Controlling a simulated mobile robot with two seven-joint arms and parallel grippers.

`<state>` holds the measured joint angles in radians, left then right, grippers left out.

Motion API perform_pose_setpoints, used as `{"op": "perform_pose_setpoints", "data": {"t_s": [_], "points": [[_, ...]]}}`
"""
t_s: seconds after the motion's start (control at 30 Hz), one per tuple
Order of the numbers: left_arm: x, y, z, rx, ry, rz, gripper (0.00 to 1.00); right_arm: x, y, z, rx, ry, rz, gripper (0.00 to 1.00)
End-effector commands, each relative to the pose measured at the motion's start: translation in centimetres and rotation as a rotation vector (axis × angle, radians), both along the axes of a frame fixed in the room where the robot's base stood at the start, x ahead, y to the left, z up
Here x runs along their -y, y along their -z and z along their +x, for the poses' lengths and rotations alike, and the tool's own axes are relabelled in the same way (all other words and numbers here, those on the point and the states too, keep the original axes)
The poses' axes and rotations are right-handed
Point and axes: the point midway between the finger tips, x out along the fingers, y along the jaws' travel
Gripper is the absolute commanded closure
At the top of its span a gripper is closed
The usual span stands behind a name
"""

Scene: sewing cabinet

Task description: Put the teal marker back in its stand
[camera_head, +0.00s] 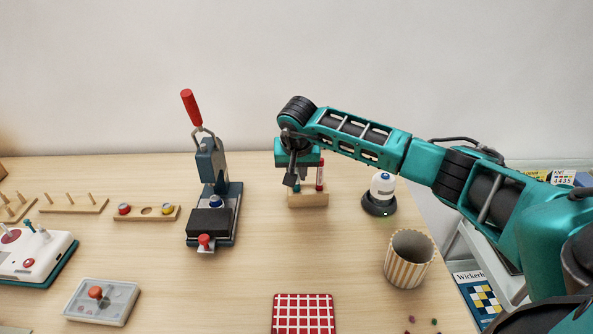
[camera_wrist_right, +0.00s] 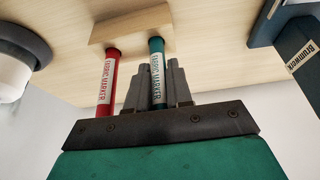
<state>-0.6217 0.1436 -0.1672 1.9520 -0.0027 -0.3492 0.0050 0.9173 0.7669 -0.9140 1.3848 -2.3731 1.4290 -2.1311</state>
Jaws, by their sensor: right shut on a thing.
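The wooden marker stand (camera_head: 308,199) is a small light block on the table, right of centre in the head view; it also shows at the top of the wrist view (camera_wrist_right: 128,27). The teal marker (camera_wrist_right: 157,75) is upright between the fingers of my right gripper (camera_wrist_right: 163,88), which is shut on it. Its far end meets the stand; I cannot tell how deep it sits. In the head view my right gripper (camera_head: 296,178) is over the stand's left part and mostly hides this marker. The red marker (camera_head: 320,175) stands upright in the stand, beside the teal one. My left gripper is out of view.
A press with a red handle (camera_head: 208,195) stands left of the stand. A white bottle on a dark round base (camera_head: 379,205) is close on the right. A striped cup (camera_head: 409,260) is nearer the front right. The table directly before the stand is clear.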

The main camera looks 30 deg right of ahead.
Motion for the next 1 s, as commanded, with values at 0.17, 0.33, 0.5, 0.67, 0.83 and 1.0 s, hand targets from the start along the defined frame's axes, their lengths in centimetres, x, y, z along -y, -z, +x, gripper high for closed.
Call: {"op": "perform_pose_setpoints", "data": {"t_s": [0.17,0.33,0.5,0.67,0.83,1.0], "points": [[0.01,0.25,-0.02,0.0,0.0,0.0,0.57,0.04,0.32,0.0,0.0,0.0,0.0,1.0],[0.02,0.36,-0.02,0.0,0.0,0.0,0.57,0.04,0.5,0.0,0.0,0.0,0.0,1.0],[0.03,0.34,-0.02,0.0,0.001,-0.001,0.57,0.04,0.48,0.0,0.0,0.0,0.0,1.0],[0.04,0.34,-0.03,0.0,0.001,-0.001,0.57,0.04,0.48,0.0,0.001,0.0,-0.001,1.0],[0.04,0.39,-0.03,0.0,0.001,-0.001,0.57,0.03,0.54,0.0,0.001,0.0,-0.001,1.0],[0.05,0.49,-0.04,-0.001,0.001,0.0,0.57,0.04,0.69,0.01,0.001,0.0,-0.001,1.0]]}}
